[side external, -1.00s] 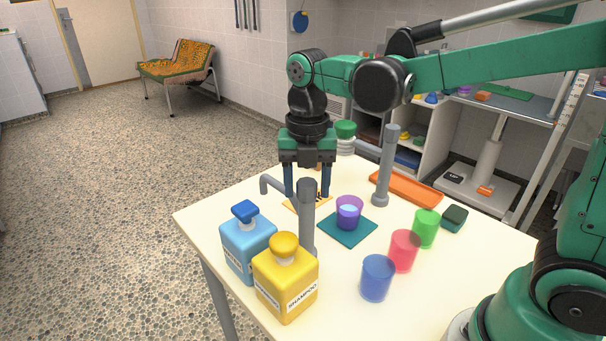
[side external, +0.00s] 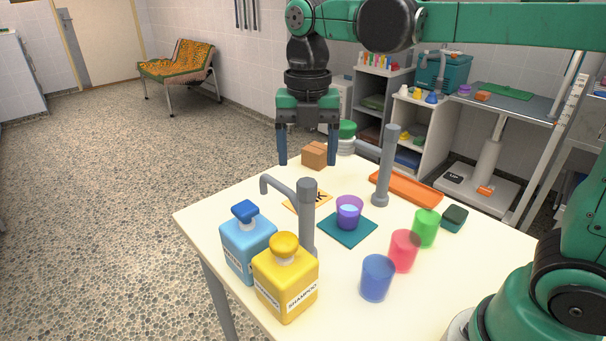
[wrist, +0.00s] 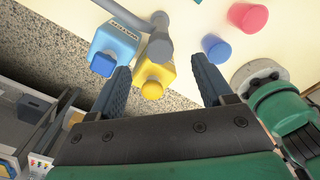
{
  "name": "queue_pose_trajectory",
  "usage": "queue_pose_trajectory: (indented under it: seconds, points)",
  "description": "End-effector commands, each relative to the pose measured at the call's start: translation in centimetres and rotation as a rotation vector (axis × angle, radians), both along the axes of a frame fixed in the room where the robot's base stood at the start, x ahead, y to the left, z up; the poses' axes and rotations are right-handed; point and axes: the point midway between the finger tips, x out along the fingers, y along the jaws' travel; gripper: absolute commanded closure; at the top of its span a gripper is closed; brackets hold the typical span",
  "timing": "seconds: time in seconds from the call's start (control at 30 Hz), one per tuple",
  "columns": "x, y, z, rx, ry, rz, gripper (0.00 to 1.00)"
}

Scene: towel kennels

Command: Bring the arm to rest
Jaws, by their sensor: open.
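My gripper (side external: 308,160) is open and empty, raised above the far part of the cream table (side external: 335,285), with its fingers pointing down. In the wrist view my open gripper (wrist: 163,82) shows wide-apart fingers with nothing between them on the near side; the yellow shampoo bottle (wrist: 158,68) appears beyond them. A purple cup (side external: 349,213) with pale contents stands on a teal mat (side external: 333,229). A brown block (side external: 315,155) sits at the table's far edge, just behind and right of the fingers. An orange card with dark marks (side external: 318,199) lies flat near the tap.
A grey tap (side external: 307,215) and a grey post (side external: 388,165) stand up from the table. A blue bottle (side external: 248,240) and the yellow bottle (side external: 286,280) are at the left front. Blue (side external: 376,278), red (side external: 404,250) and green (side external: 426,228) cups stand at the right.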

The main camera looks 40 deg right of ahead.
Motion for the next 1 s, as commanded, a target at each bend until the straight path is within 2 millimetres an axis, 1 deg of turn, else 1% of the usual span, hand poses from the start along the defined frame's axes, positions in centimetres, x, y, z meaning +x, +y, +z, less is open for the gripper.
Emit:
queue_pose_trajectory:
  seconds: [0.27,0.37,0.47,0.57,0.6,0.67,0.7,0.77,0.8,0.9,1.0]
  points:
    - [-0.1,0.0,0.0,0.001,-0.005,-0.02,0.27]
    - [-0.5,-0.3,-0.2,0.006,-0.037,-0.141,0.27]
    - [-1.2,-0.8,-0.6,0.03,-0.102,-0.397,0.27]
    - [-2.2,-1.3,-1.2,0.089,-0.184,-0.747,0.27]
    - [-2.6,-1.6,-1.5,0.123,-0.216,-0.896,0.27]
    - [-3.1,-1.9,-2.0,0.183,-0.257,-1.116,0.27]
    - [-3.5,-2.1,-2.4,0.23,-0.281,-1.261,0.27]
    - [-4.0,-2.4,-3.0,0.308,-0.308,-1.471,0.27]
    - [-4.4,-2.6,-3.4,0.365,-0.321,-1.603,0.27]
    - [-5.1,-3.0,-4.3,0.502,-0.332,-1.89,0.27]
    - [-5.5,-3.3,-5.0,0.619,-0.323,-2.095,0.27]
